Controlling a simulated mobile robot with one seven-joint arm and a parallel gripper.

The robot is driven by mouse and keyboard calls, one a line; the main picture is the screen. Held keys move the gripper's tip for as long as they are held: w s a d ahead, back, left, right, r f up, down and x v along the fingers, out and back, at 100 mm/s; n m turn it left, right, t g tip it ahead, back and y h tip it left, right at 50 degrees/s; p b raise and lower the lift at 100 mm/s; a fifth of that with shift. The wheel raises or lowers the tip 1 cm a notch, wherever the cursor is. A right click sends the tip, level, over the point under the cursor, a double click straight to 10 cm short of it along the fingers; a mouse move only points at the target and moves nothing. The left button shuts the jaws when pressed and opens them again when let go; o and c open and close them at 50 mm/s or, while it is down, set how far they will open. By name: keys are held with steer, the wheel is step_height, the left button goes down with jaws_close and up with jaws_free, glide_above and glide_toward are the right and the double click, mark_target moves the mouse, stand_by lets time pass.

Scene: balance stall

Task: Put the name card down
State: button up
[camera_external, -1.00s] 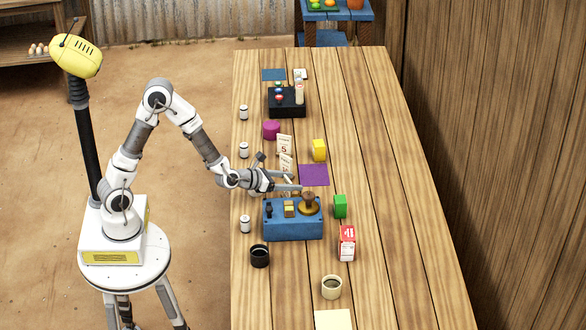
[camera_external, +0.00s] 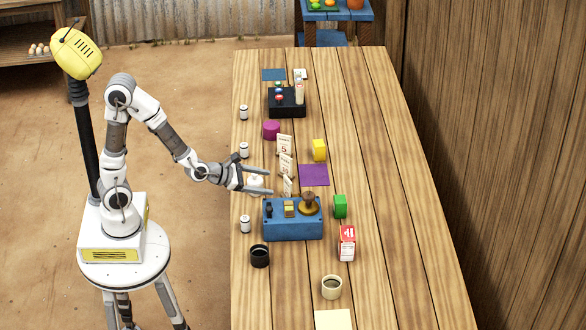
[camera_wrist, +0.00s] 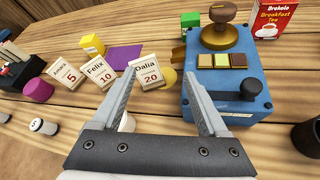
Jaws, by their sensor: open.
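Three white name cards stand in a row on the wooden table: Amara 5 (camera_wrist: 66,75), Felix 10 (camera_wrist: 102,74) and Dalia 20 (camera_wrist: 149,74). In the external view, the Dalia card (camera_external: 288,187) stands nearest the blue box (camera_external: 293,226), just behind it. My gripper (camera_external: 272,182) is open and empty, to the left of the Dalia card. In the wrist view, the Dalia card shows between the spread fingers (camera_wrist: 160,62), beyond them and apart from them.
The blue box with a brown-topped knob stands close to the fingers. A white rounded object (camera_external: 256,184) sits by my gripper, partly hidden. A purple mat (camera_external: 314,175), a yellow block (camera_external: 319,150) and a green block (camera_external: 340,206) lie to the right.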

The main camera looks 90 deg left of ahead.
steer(key=s+d+r+m+g+h, duration=0.1)
steer(key=s+d+r+m+h, duration=0.2)
steer(key=m, duration=0.6)
steer(key=s+d+r+m+g+h, duration=0.1)
steer(key=s+d+r+m+g, duration=0.3)
steer(key=m, duration=0.6)
steer(key=s+a+m+g, duration=0.1)
steer(key=s+a+m, duration=0.1)
steer(key=s+m, duration=1.4)
steer(key=shift+s+a+r+g, duration=0.4)
steer(key=shift+s, duration=0.25)
steer(key=shift+r, duration=0.1)
step_height(320, 180, up, 12)
steer(key=p, duration=1.2)
